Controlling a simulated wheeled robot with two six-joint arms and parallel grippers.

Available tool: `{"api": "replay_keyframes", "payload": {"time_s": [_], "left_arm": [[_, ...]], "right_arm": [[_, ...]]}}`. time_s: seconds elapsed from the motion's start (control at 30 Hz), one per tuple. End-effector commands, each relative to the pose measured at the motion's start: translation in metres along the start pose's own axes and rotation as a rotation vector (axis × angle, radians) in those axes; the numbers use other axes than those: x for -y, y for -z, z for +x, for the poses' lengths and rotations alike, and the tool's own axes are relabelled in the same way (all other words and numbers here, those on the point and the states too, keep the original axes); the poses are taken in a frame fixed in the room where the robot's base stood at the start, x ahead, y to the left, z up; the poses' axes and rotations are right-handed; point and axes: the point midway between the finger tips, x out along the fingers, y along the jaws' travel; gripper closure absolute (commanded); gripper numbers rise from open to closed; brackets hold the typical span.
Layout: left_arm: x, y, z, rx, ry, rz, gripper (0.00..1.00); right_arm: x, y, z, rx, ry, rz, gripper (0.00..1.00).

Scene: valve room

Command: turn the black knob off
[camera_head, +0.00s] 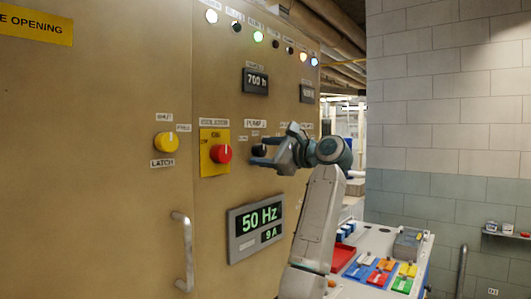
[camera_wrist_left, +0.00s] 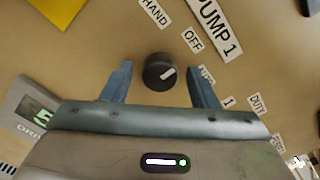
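The black knob (camera_wrist_left: 159,72) is on the tan panel under the PUMP 1 label (camera_wrist_left: 217,28). Its white mark slants up and right, roughly toward the OFF label (camera_wrist_left: 193,40); I cannot tell if it lines up exactly. The HAND label (camera_wrist_left: 155,12) is further left, and a third label is partly hidden by a finger. My left gripper (camera_wrist_left: 160,82) is open, with one finger on each side of the knob and visible gaps. In the head view the knob (camera_head: 258,150) shows dark at the tips of my left gripper (camera_head: 260,156). My right gripper is out of view.
A red knob (camera_head: 221,153) on a yellow plate and a yellow knob (camera_head: 166,142) are to the left. A 50 Hz display (camera_head: 256,228) is below, and a door handle (camera_head: 184,250) lower left. A bench (camera_head: 372,242) with coloured items stands at right.

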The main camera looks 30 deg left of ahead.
Motion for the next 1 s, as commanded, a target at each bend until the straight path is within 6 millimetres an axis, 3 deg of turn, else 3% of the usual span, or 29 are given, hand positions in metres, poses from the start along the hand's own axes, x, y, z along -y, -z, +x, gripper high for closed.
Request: {"api": "replay_keyframes", "payload": {"time_s": [0.27, 0.7, 1.0], "left_arm": [[-0.001, 0.002, -0.013, -0.003, 0.002, 0.0, 0.46], [-0.001, 0.002, -0.094, -0.002, 0.001, 0.0, 0.46], [0.0, 0.0, -0.109, 0.0, 0.0, 0.0, 0.46]], "right_arm": [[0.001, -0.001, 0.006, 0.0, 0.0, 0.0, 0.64], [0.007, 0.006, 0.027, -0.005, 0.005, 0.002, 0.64], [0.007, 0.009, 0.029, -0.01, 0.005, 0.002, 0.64]]}}
